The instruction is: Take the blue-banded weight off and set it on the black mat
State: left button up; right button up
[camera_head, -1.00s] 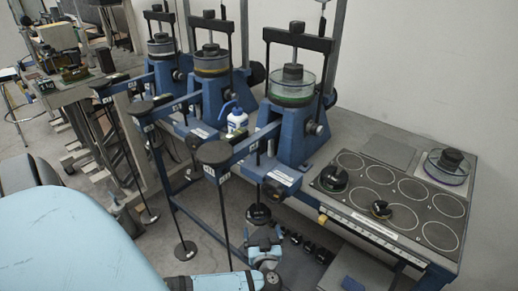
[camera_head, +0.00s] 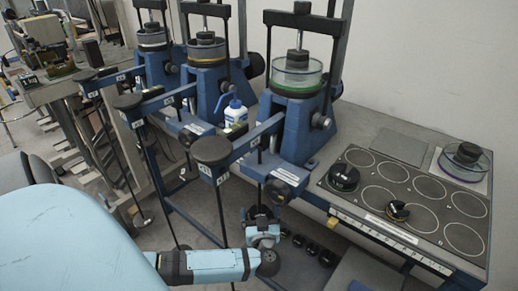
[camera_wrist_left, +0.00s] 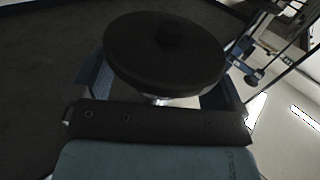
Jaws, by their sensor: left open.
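A dark round weight (camera_head: 258,212) hangs low under the nearest lever frame. It shows large in the left wrist view as a black disc (camera_wrist_left: 165,55) with a small knob on top. No blue band can be made out on it. My left gripper (camera_head: 262,230) is open just below and in front of it; in the wrist view the fingers stand at either side of the disc. Contact cannot be told. The black mat (camera_head: 372,206) with pale circles lies on the table at the right. My right gripper is not in view.
On the mat stand a green-marked dark weight (camera_head: 343,177) and a small slotted weight (camera_head: 398,210); several circles are empty. A clear dish (camera_head: 465,160) sits behind the mat. The nearest lever's arm (camera_head: 245,145) and blue frame (camera_head: 300,135) rise above the gripper. A white bottle (camera_head: 235,113) stands further back.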

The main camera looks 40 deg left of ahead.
pick_arm(q)
jog(key=shift+r, duration=0.1)
jog(key=shift+c, duration=0.6)
jog(key=c, duration=1)
jog(key=shift+r, duration=0.1)
